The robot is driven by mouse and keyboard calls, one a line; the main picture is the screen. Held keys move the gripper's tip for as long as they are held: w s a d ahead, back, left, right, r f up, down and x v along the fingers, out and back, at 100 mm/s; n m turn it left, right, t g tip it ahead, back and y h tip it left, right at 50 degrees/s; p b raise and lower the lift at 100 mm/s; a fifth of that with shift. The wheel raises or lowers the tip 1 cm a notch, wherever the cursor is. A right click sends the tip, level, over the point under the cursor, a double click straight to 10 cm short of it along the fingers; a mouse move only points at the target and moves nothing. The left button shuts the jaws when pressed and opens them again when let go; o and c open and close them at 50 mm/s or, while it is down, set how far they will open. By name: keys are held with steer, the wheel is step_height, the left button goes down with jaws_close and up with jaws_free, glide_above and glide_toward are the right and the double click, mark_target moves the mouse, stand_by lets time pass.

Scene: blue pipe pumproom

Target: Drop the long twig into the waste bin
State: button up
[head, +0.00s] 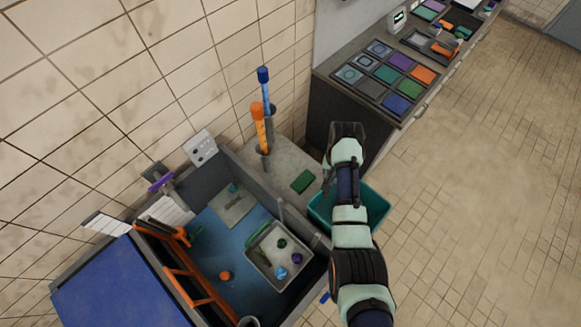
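A teal open-topped bin (376,206), which looks like the waste bin, stands on the floor beside the grey counter. My arm passes over it and hides its middle. My gripper (327,186) points down near the bin's upper left rim, mostly hidden behind my wrist. I cannot tell whether its fingers are open or shut, or whether they hold anything. I cannot make out the long twig in this view.
A basin (215,262) holds a tray (270,283) with small coloured items. A green block (303,181) lies on the counter. Upright orange (259,125) and blue (265,92) handles stand near the wall. A dark cabinet (335,120) stands behind the bin. Floor at right is clear.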

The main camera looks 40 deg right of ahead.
steer(key=s+d+f+m+b, duration=0.1)
steer(key=s+d+f+m, duration=0.35)
steer(key=s+d, duration=0.35)
step_height(320, 180, down, 7)
steer(key=b, duration=0.6)
steer(key=shift+s+a+r+n, duration=0.15)
steer(key=shift+s+a+n, duration=0.1)
steer(key=shift+a+n, duration=0.15)
steer(key=o, duration=0.9)
step_height(320, 180, up, 12)
steer(key=shift+w, duration=0.1)
